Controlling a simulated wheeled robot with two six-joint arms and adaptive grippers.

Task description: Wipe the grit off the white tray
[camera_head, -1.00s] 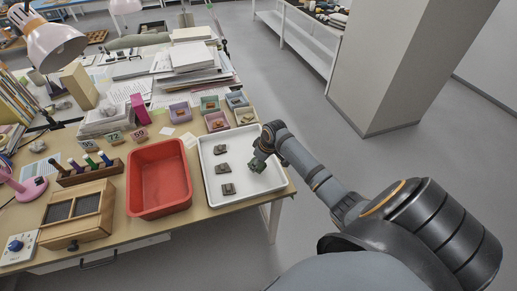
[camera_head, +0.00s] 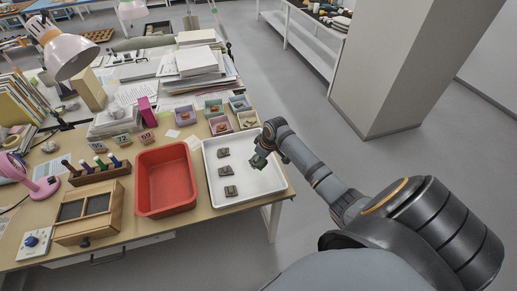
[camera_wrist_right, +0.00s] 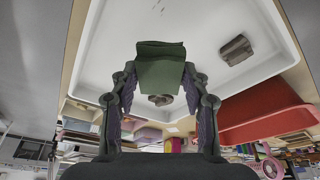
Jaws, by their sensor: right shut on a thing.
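The white tray (camera_head: 262,186) lies at the right end of the table, with three grey-brown sherds (camera_head: 226,171) in a column on its left half. It fills much of the right wrist view (camera_wrist_right: 205,25), where a few small dark specks (camera_wrist_right: 162,8) show at the top edge. My right gripper (camera_head: 260,162) is over the tray's right part, shut on a folded dark green cloth-like piece (camera_wrist_right: 160,72). I cannot tell whether the piece touches the tray. A sherd (camera_wrist_right: 236,50) lies clear of the cloth in the wrist view. My left gripper is not in view.
A red bin (camera_head: 166,182) stands just left of the tray. Small coloured boxes with sherds (camera_head: 221,125) stand behind it. A wooden box (camera_head: 88,212), a pen rack (camera_head: 97,173) and lamps occupy the left. Open floor lies right of the table.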

